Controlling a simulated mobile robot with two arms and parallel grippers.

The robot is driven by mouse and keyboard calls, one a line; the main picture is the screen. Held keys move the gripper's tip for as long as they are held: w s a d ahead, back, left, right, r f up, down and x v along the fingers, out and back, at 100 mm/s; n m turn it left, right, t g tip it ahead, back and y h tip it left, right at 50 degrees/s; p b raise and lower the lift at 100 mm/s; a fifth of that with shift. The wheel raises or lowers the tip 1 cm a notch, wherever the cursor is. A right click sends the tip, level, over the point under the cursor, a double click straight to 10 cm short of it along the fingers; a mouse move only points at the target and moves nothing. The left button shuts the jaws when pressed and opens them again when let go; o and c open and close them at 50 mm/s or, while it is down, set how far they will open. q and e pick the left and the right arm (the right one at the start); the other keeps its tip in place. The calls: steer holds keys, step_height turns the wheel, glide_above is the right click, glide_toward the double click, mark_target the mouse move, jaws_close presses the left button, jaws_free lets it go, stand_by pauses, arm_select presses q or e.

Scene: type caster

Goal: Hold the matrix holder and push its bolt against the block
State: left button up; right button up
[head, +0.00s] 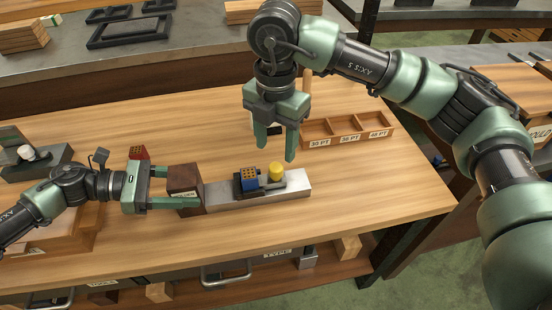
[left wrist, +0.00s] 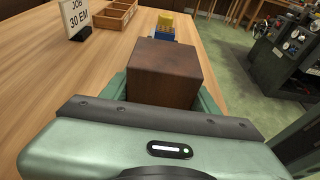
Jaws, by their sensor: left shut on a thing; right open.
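The matrix holder is a long steel bar (head: 225,196) with a dark brown wooden end block (head: 185,178), lying on the wooden bench. My left gripper (head: 181,187) is shut on the brown end, with a finger on either side; the left wrist view shows this brown end (left wrist: 165,72) large between the fingers. On the bar sit a blue block (head: 249,179) with a dotted top and, right of it, a dark bolt with a yellow knob (head: 276,171). Any gap between bolt and block is too small to tell. My right gripper (head: 276,154) is open and empty, pointing down above and behind them.
A wooden tray (head: 345,129) with labelled compartments stands behind on the right. A red dotted block (head: 138,153) sits behind my left gripper. A job card (left wrist: 75,17) stands on the bench in the left wrist view. The bench front right is clear.

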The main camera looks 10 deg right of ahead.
mark_target(275, 167)
arm_select(q)
steer(key=shift+s+a+f, duration=0.1)
steer(key=shift+f, duration=0.25)
arm_select(e)
step_height(275, 167, up, 4)
stand_by(0.4)
arm_select(q)
steer(key=o, duration=1.2)
steer(key=shift+c, duration=0.2)
steer(key=o, duration=0.3)
steer(key=shift+r, duration=0.15)
arm_select(e)
steer(key=shift+f, duration=0.1)
arm_select(q)
steer(key=shift+a+r, duration=0.1)
steer(key=v, duration=1.1)
steer(key=shift+a+r, duration=0.1)
steer(key=shift+a, duration=0.3)
